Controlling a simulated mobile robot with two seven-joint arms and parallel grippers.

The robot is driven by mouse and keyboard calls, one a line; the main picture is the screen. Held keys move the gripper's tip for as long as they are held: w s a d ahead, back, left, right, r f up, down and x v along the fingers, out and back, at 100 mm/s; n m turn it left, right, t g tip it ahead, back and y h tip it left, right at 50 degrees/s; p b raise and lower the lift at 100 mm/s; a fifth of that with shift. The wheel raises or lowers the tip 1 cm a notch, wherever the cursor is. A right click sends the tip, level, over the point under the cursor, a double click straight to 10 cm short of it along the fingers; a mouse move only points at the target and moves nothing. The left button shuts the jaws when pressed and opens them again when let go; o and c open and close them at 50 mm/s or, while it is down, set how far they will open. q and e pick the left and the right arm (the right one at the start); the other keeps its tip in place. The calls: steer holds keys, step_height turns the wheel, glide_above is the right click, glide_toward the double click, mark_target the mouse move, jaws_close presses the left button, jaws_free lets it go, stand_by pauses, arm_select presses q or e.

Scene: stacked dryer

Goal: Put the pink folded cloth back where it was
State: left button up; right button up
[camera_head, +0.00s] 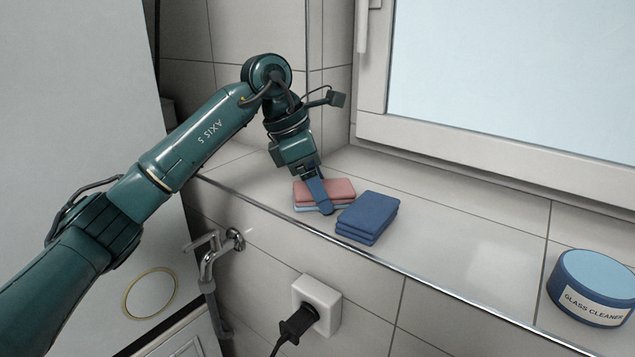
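The pink folded cloth (340,189) lies on the tiled ledge below the window, on top of a light blue folded cloth (342,206). My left gripper (322,205) points down at this pile from above. Its blue finger crosses in front of the pink cloth and hides part of it. Only one finger shows clearly, so I cannot tell whether the gripper is open or shut on the cloth. My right gripper is not in view.
A stack of dark blue folded cloths (368,216) stands close to the right of the pile. A round glass cleaner tin (590,287) is at the far right of the ledge (470,250). The ledge between them is clear. A tap (215,258) and a plugged socket (317,303) are below.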

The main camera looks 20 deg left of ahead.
arm_select(q)
steer(key=v, duration=1.2)
steer(key=shift+b, duration=0.45)
